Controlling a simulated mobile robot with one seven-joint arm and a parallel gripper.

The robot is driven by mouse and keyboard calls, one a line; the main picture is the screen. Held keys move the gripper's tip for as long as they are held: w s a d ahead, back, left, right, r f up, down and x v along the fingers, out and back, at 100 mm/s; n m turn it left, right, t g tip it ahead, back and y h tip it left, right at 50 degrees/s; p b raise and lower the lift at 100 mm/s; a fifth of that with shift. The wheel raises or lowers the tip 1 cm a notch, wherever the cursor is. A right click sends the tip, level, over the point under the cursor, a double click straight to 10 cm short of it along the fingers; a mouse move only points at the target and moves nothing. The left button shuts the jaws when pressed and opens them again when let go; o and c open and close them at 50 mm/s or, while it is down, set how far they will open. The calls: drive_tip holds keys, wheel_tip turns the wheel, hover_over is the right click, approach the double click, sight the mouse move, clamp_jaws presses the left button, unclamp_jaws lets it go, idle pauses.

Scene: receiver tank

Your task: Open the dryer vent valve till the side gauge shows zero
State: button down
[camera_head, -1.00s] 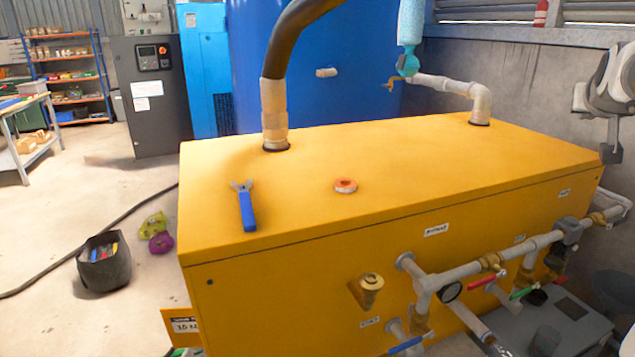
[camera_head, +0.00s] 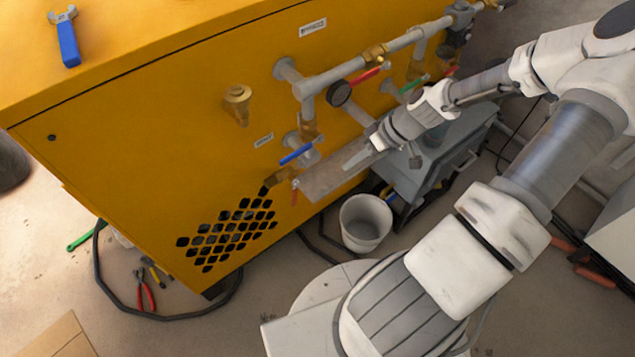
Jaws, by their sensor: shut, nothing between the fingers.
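A yellow machine housing (camera_head: 160,110) fills the upper left, with grey pipework (camera_head: 385,58) along its front. The pipework carries a red handle (camera_head: 368,76), a green handle (camera_head: 413,84), a blue handle (camera_head: 297,154) and a small orange-red handle (camera_head: 295,190). Labels are too small to read, so I cannot tell which is the dryer vent valve. A round dark gauge (camera_head: 339,93) sits by the pipes; its reading is not legible. My gripper (camera_head: 352,162) is shut and empty, right of the blue handle and apart from it. It partly hides the pipes behind.
A white bucket (camera_head: 365,222) stands on the floor below my gripper, beside a grey box unit (camera_head: 430,170). A black hose (camera_head: 165,316) and red pliers (camera_head: 146,293) lie on the floor at left. A blue-handled tool (camera_head: 68,42) lies on the housing top.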

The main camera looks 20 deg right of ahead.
sight(295, 194)
drive_tip(key=a+f+b, duration=0.5)
drive_tip(key=a+f, duration=0.2)
drive_tip(key=a, duration=0.4)
drive_tip(key=shift+w+a+n+y, duration=0.3)
drive_tip(key=shift+a+y, duration=0.05)
drive_tip(key=shift+y, duration=0.05)
